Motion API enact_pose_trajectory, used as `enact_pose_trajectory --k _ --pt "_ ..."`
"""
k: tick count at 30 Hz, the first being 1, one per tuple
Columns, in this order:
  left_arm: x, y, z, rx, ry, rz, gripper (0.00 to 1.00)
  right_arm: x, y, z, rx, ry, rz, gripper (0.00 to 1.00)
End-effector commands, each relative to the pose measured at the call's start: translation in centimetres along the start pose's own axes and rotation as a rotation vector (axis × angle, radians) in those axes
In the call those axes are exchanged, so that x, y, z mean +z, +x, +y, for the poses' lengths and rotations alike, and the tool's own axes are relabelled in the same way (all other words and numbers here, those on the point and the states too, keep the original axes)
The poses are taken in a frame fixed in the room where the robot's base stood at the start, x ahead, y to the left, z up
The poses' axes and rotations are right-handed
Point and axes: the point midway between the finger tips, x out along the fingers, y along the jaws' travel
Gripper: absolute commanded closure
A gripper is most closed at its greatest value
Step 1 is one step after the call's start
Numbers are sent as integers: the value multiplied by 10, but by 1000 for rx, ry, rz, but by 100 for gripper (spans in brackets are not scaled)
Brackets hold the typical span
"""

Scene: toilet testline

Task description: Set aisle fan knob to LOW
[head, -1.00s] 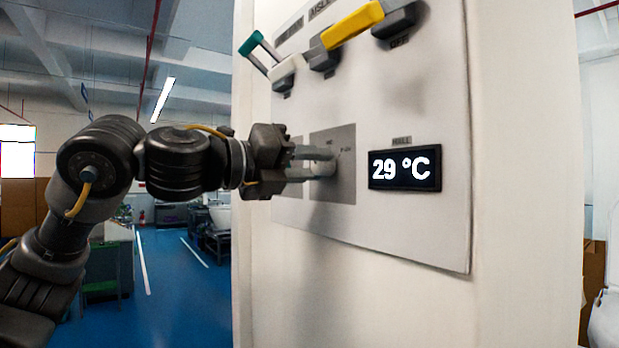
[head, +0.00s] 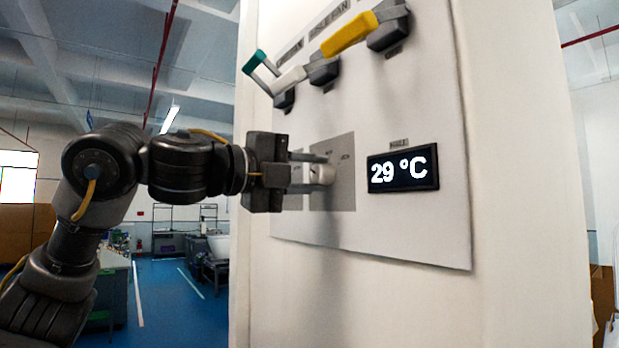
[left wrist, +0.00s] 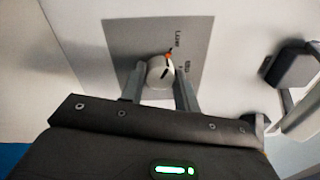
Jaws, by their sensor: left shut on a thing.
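The fan knob (head: 322,174) is a pale round knob on a grey square plate (head: 341,192) on the white panel. My left gripper (head: 310,171) is shut on it, with one finger on each side. In the left wrist view, the knob (left wrist: 158,74) sits between the fingers of the left gripper (left wrist: 159,86). An orange-red mark on the knob's edge lies close to a label that reads like "Low". I cannot tell whether it lines up exactly. A second label beside it is too blurred to read. My right gripper is not in view.
A black display (head: 403,168) reading 29 °C is right of the knob. Above are a yellow-handled switch (head: 349,34), a white-handled one (head: 291,78) and a teal handle (head: 254,62). In the left wrist view, a dark switch block (left wrist: 292,66) is at the right. Open floor lies left of the panel.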

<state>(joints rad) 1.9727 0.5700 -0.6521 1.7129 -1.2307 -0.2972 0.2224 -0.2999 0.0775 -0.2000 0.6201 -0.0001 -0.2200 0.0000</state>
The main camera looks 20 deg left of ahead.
Motion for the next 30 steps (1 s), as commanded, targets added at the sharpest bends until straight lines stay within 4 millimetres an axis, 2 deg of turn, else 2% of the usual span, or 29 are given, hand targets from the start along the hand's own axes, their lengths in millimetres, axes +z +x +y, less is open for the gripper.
enact_pose_trajectory --k 12,13,17,26,30 --pt "0 0 0 0 -7 -1 92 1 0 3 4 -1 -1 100" --pt "0 0 0 0 -7 -1 66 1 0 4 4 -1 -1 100" --pt "0 0 0 0 -7 -1 49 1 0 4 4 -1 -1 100" --pt "0 -1 0 -1 -6 -1 47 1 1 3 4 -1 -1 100" --pt "0 -13 2 -3 -3 -3 47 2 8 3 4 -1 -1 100"
